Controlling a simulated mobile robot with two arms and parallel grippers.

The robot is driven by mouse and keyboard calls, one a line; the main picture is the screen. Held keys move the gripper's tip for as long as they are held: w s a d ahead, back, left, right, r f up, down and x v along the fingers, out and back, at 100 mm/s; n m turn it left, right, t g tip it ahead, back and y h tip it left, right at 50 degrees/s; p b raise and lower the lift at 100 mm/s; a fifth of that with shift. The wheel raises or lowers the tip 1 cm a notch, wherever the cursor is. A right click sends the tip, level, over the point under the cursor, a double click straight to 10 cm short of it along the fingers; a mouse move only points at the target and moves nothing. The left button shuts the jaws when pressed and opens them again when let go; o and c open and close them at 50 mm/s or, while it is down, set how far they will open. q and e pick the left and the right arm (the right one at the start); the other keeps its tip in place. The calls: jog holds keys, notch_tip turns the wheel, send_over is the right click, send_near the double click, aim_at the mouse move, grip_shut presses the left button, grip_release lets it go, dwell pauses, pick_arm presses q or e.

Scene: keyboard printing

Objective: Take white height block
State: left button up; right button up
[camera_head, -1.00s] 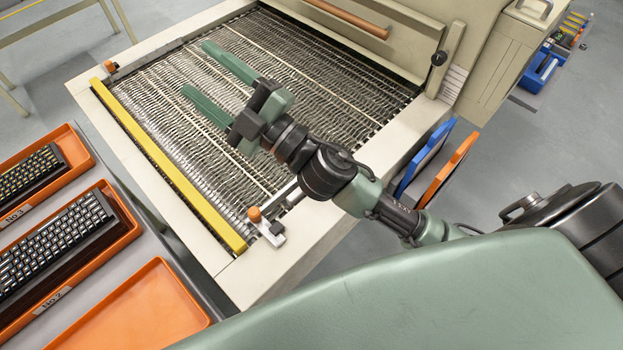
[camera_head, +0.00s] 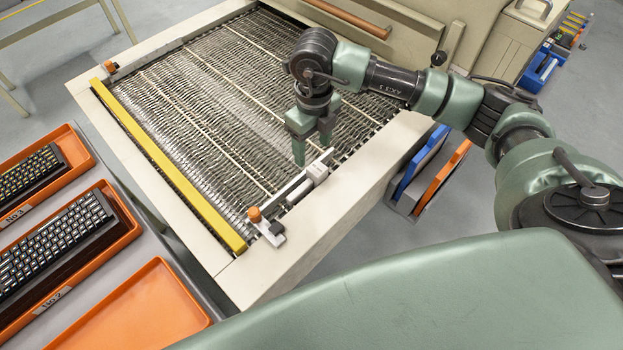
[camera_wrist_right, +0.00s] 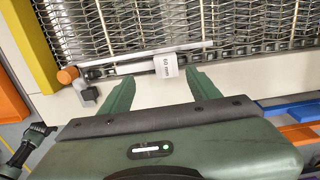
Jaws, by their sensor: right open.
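The white height block (camera_head: 317,172) sits at the right end of a metal bar along the front right edge of the machine bed. In the right wrist view the block (camera_wrist_right: 166,66) shows its label, which reads 50 mm. My right gripper (camera_head: 313,152) points down over the bed by the block, open and empty. In the right wrist view the right gripper (camera_wrist_right: 160,77) has its two green fingers apart, with the block between and just beyond their tips. A green and black part, perhaps my left gripper (camera_wrist_right: 36,136), shows small at the lower left there.
The bar (camera_head: 287,192) ends at an orange knob (camera_head: 255,214) near the yellow rail (camera_head: 176,170). Keyboards lie in orange trays at the left, beside an empty orange tray (camera_head: 135,315). Blue and orange panels (camera_head: 437,172) stand right of the bed. The mesh is otherwise clear.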

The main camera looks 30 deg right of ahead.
aim_at(317, 168)
jog(key=shift+d+f, duration=0.25)
jog(key=shift+f, duration=0.05)
jog(key=f+p, duration=0.1)
jog(key=f, duration=0.3)
jog(key=f+p, duration=0.1)
jog(key=f, duration=0.1)
jog(key=shift+s+d+f+p, duration=0.15)
jog(key=shift+s+d+p, duration=0.1)
jog(key=shift+d+p, duration=0.1)
jog(key=shift+f, duration=0.35)
grip_shut()
